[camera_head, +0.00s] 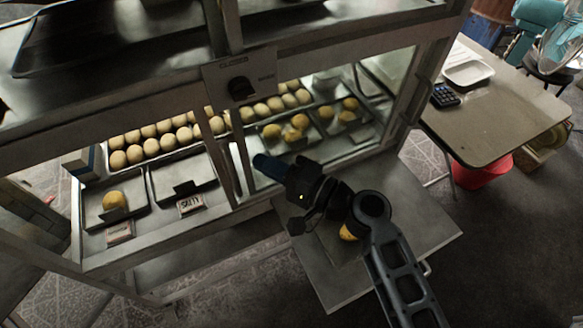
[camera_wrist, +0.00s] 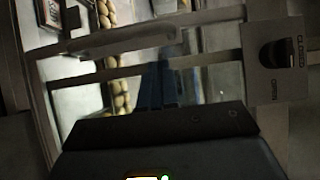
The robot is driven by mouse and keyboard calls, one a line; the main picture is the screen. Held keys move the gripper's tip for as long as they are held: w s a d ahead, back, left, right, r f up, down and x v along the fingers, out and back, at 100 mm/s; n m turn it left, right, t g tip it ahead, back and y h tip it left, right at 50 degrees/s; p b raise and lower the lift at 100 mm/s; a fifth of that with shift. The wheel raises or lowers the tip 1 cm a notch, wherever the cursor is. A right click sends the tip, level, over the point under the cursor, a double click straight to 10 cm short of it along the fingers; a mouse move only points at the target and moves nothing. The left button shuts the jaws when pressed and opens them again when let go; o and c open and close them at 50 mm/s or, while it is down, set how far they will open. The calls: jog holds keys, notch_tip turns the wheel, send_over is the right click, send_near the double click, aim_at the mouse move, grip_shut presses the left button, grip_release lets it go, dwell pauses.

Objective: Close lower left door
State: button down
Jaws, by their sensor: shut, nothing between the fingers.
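The oven is a metal and glass cabinet with trays of buns behind its front. A flat grey panel with a handle (camera_head: 385,235) juts out low at the front, under my arm. It looks like a door folded open, but I cannot tell whether it is the lower left door. My gripper (camera_head: 268,165) is shut and empty, with its blue tip in front of the glass, near the middle upright. In the wrist view the dark fingers (camera_wrist: 168,85) point towards the cabinet front, crossing a pale bar. I cannot tell whether they touch anything.
A side table (camera_head: 500,115) stands at right, with a calculator (camera_head: 444,95) and a red bucket (camera_head: 482,172) below. Floor at lower right is clear.

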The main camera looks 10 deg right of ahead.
jog(key=shift+s+a+p, duration=0.15)
jog(key=shift+a, duration=0.65)
jog(key=shift+s+a+p, duration=0.1)
jog(key=shift+a+p, duration=0.05)
jog(key=shift+a, duration=0.6)
jog(key=shift+a, duration=0.1)
